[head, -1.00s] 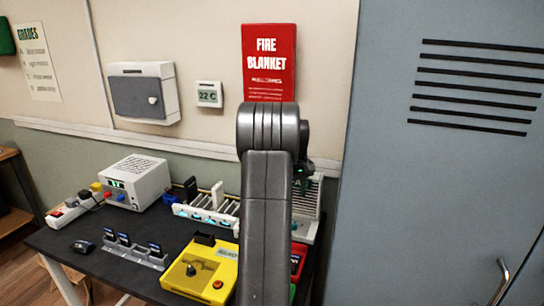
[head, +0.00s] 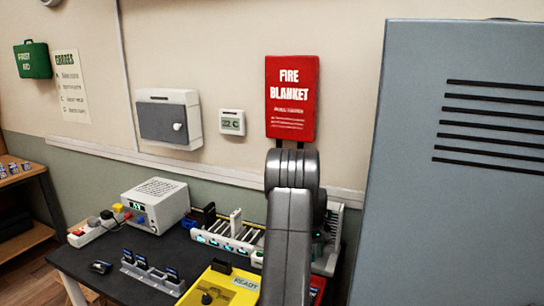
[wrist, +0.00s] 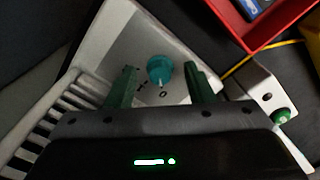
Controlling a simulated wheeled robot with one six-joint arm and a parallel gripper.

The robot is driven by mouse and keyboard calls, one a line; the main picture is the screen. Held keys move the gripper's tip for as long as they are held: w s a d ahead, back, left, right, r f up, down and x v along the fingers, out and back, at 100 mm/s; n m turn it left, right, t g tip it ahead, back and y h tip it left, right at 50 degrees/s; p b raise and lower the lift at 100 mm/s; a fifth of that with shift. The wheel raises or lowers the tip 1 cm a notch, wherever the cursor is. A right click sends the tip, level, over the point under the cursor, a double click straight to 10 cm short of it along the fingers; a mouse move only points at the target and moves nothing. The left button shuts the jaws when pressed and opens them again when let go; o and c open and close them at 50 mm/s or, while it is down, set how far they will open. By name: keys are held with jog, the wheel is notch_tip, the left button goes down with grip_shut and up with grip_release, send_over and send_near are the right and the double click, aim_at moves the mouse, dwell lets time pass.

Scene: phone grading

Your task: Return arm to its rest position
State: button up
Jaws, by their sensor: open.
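My arm (head: 290,230) rises in front of the bench in the head view, its elbow below the fire blanket; the gripper end is hidden there. In the wrist view my gripper (wrist: 160,84) is open, its two green fingers apart. Between and beyond the fingers shows a teal knob (wrist: 160,70) on a light grey box (wrist: 120,40) with vent slots. I cannot tell how far the fingers are from the knob, but nothing is seen gripped.
The dark bench (head: 85,262) holds a yellow tester (head: 225,288), a slotted rack (head: 222,238), a card stand (head: 150,272), a power supply (head: 155,205) and a power strip (head: 98,228). A red tray (wrist: 265,25) lies near the gripper. A grey cabinet (head: 460,220) stands right.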

jog(key=shift+r, duration=0.15)
notch_tip(320, 180, up, 13)
notch_tip(320, 180, down, 13)
jog(key=shift+f, duration=0.15)
jog(key=m+p, duration=0.1)
jog(key=m, duration=0.4)
jog(key=shift+p, duration=0.3)
jog(key=m+p, duration=0.2)
jog(key=m, duration=0.2)
jog(key=shift+m, duration=0.3)
jog(key=m+p, duration=0.1)
jog(key=m, duration=0.1)
jog(key=m+p, duration=0.1)
jog(key=p, duration=0.1)
jog(key=m+p, duration=0.1)
jog(key=m, duration=0.1)
jog(key=shift+r+m, duration=0.25)
jog(key=shift+m, duration=0.05)
jog(key=shift+f+m+p, duration=0.2)
jog(key=shift+m+p, duration=1.2)
jog(key=shift+p, duration=0.05)
